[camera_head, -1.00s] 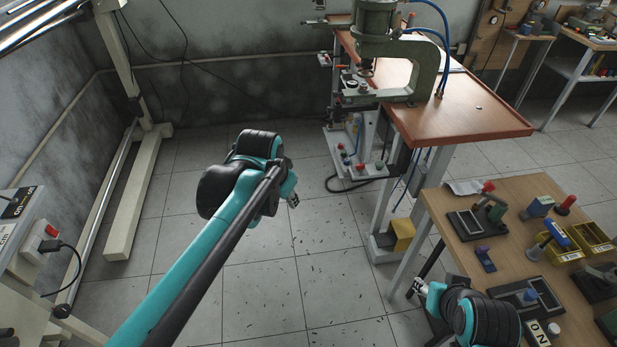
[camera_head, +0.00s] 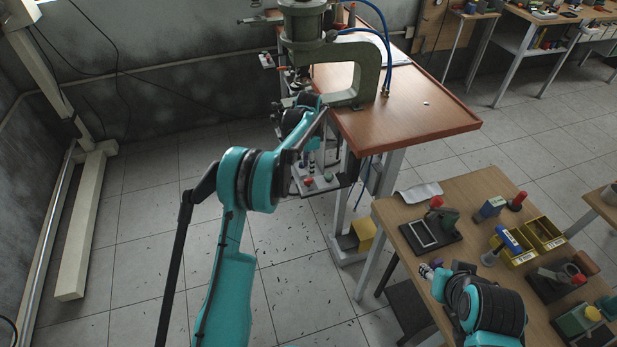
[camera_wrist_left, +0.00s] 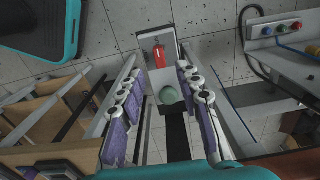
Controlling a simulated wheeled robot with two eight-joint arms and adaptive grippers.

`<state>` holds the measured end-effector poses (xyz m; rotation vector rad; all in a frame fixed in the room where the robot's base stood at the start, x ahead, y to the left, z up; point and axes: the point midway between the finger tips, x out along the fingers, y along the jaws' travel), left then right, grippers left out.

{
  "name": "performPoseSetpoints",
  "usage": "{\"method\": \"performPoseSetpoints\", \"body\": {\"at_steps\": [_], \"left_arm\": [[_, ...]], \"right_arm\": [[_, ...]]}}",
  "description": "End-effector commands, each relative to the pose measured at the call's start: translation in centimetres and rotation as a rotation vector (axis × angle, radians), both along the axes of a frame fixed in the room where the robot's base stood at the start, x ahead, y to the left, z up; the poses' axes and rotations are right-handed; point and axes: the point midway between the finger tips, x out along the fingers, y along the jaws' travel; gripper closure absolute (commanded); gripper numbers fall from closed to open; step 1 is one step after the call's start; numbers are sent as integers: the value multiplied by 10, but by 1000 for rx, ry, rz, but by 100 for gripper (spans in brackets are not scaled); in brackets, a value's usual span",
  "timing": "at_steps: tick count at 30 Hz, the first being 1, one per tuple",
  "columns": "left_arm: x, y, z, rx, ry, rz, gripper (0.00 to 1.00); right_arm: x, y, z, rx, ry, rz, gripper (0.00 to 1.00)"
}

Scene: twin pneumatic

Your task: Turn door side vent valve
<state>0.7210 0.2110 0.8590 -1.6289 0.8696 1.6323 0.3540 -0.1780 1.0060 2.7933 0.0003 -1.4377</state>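My left gripper (camera_wrist_left: 157,68) is open in the left wrist view, with purple-padded fingers on both sides and nothing between them in contact. I cannot tell for sure which part is the door side vent valve.
The press stands on a red-brown table (camera_head: 405,110). A small wooden table (camera_head: 465,205) holds fixtures and yellow bins (camera_head: 541,235).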

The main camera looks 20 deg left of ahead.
Motion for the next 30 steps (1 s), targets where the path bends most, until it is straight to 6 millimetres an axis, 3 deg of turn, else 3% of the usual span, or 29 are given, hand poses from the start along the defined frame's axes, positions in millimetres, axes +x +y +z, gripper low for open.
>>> {"method": "performPoseSetpoints", "body": {"at_steps": [3,10,22,26,30], "left_arm": [[0,0,-24,0,0,1,66],[0,0,-57,0,-1,2,66],[0,0,-65,0,-1,2,66],[0,0,-65,0,-1,2,97],[0,0,-65,0,-1,2,100]], "right_arm": [[0,0,-11,0,0,0,60],[0,0,-22,0,0,0,60],[0,0,-24,0,0,0,60],[0,0,-24,0,0,0,60],[0,0,-24,0,0,0,60]]}}
